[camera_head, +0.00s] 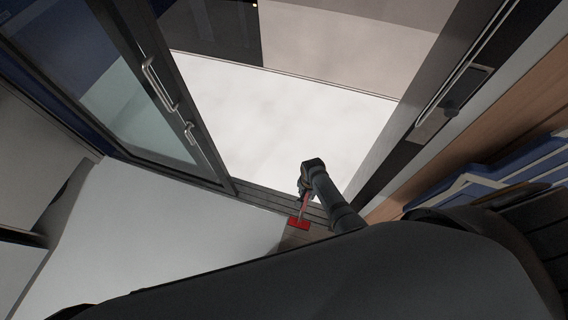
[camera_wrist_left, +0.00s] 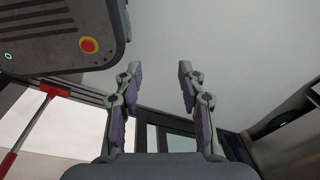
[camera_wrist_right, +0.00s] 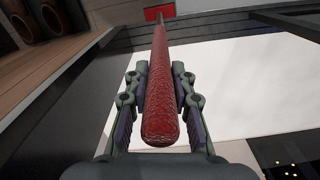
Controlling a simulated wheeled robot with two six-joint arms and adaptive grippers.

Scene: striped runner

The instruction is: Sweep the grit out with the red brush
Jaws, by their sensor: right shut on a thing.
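My right gripper (camera_head: 306,186) is shut on the handle of the red brush (camera_head: 299,223) beside the open doorway. The right wrist view shows the brush's textured red handle (camera_wrist_right: 160,95) between the two fingers, with its red head (camera_wrist_right: 160,13) at the far end. In the head view the brush head is low, by the dark slatted threshold (camera_head: 262,196); I cannot tell whether it touches. My left gripper (camera_wrist_left: 160,82) is open and empty in the left wrist view, where the brush head (camera_wrist_left: 55,90) shows at the left. I cannot make out any grit.
A glass door (camera_head: 140,105) with metal handles stands at the left of the doorway. A dark door frame (camera_head: 420,110) bounds the right side. Blue and white items (camera_head: 500,175) lie at the right. Pale floor beyond the threshold (camera_head: 290,115) is clear.

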